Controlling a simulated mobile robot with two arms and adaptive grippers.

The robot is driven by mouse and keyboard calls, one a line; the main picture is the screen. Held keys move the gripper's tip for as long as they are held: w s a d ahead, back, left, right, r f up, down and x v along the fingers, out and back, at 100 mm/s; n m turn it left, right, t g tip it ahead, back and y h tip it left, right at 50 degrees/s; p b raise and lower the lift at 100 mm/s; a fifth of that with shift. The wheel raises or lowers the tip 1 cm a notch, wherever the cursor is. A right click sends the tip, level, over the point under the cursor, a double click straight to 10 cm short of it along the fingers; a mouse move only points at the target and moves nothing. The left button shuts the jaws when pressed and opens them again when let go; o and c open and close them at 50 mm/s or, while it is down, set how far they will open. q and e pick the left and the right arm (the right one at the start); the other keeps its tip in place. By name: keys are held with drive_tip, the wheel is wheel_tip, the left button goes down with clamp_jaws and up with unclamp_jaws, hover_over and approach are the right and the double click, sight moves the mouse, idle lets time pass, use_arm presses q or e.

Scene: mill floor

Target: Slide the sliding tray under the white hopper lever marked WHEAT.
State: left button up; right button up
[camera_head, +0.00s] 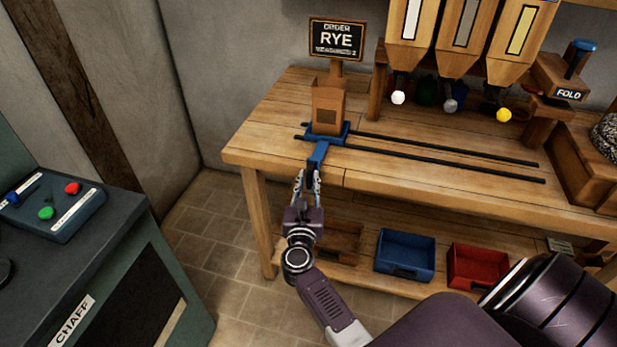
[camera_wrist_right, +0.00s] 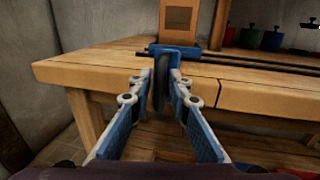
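The sliding tray (camera_head: 345,131) is a small blue carriage at the left end of two dark rails on the bench, with a brown paper bag (camera_head: 328,106) upright on it. Its blue arm ends in a dark handle (camera_wrist_right: 160,88) hanging over the bench's front edge. My right gripper (camera_head: 308,180) is at this handle; in the right wrist view its fingers (camera_wrist_right: 164,84) stand either side of it, apparently open with a small gap. The white lever knob (camera_head: 398,97) is under the left hopper (camera_head: 410,22), right of the tray; no WHEAT lettering is readable. My left gripper is out of view.
Grey (camera_head: 450,105) and yellow (camera_head: 504,115) knobs sit further right, then a FOLD device (camera_head: 568,80). The rails (camera_head: 450,152) look clear right of the tray. A sign (camera_head: 337,39) reads ORDER RYE. Blue (camera_head: 404,252) and red (camera_head: 478,264) bins sit below.

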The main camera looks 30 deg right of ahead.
drive_tip(key=shift+w+d, duration=0.35)
drive_tip(key=shift+w, duration=0.05)
drive_tip(key=shift+c, duration=0.2)
clamp_jaws()
drive_tip(key=s+d, duration=0.8)
drive_tip(key=s, duration=0.1)
drive_tip(key=s+d, duration=0.4)
drive_tip(key=s, duration=0.1)
drive_tip(key=shift+s+d, duration=0.15)
drive_tip(key=shift+s, duration=0.1)
drive_tip(key=shift+f, duration=0.1)
drive_tip(key=shift+o, duration=0.2)
unclamp_jaws()
